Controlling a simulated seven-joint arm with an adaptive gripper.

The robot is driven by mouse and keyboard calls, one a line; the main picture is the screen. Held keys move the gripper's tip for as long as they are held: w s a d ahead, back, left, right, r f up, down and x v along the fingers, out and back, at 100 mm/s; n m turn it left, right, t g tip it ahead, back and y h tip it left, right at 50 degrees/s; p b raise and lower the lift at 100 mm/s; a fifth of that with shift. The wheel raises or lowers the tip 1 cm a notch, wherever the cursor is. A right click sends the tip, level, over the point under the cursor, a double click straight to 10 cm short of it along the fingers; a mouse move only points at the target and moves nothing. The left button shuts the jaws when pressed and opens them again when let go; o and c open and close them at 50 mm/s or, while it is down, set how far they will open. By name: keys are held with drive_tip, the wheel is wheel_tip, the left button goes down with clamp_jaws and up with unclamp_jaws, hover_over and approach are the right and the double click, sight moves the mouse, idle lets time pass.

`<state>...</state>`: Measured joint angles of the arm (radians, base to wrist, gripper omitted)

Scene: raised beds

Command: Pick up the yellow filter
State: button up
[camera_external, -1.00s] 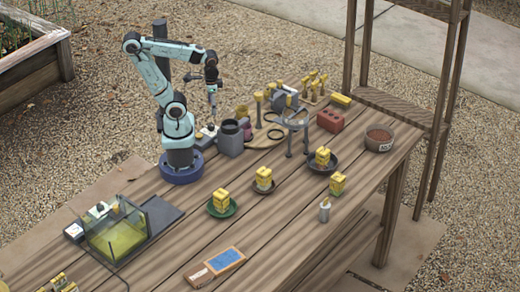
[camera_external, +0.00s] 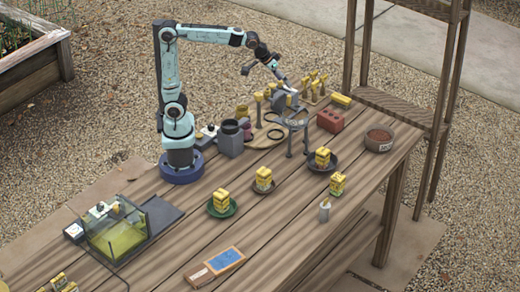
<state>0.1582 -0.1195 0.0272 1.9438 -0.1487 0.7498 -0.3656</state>
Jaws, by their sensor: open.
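I cannot tell for sure which thing is the yellow filter. Several small yellow blocks stand upright on the table: one on a green saucer (camera_external: 222,200), one on a small brown saucer (camera_external: 264,179), one on a dark dish (camera_external: 322,158), and one farther right (camera_external: 337,184). Several yellow-topped pieces (camera_external: 313,82) stand at the back, next to a yellow block lying flat (camera_external: 341,100). My gripper (camera_external: 286,86) is open, reaching down to the right above the grey part at the back. Its fingertips are small and I see nothing held.
A grey ring stand (camera_external: 293,122), a red brick (camera_external: 330,120) and a round bowl (camera_external: 379,137) stand to the right. A grey container (camera_external: 230,138) is near my base. A glass tank (camera_external: 116,230) is front left. A wooden shelf (camera_external: 385,100) rises at the right. The middle front planks are mostly clear.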

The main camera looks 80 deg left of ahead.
drive_tip(key=w+d+f+m, duration=0.1)
drive_tip(key=w+d+f, duration=0.2)
drive_tip(key=w+d, duration=0.65)
drive_tip(key=m+g+h, duration=0.1)
drive_tip(key=m+g, duration=0.1)
drive_tip(key=m, duration=0.3)
approach(323, 205)
drive_tip(key=x, duration=0.6)
drive_tip(key=shift+a+f, duration=0.25)
drive_tip(key=shift+a, duration=0.1)
drive_tip(key=x, duration=0.5)
drive_tip(key=shift+a, duration=0.1)
drive_tip(key=shift+w+f, duration=0.2)
drive_tip(key=shift+f, duration=0.2)
drive_tip(key=c, duration=1.1)
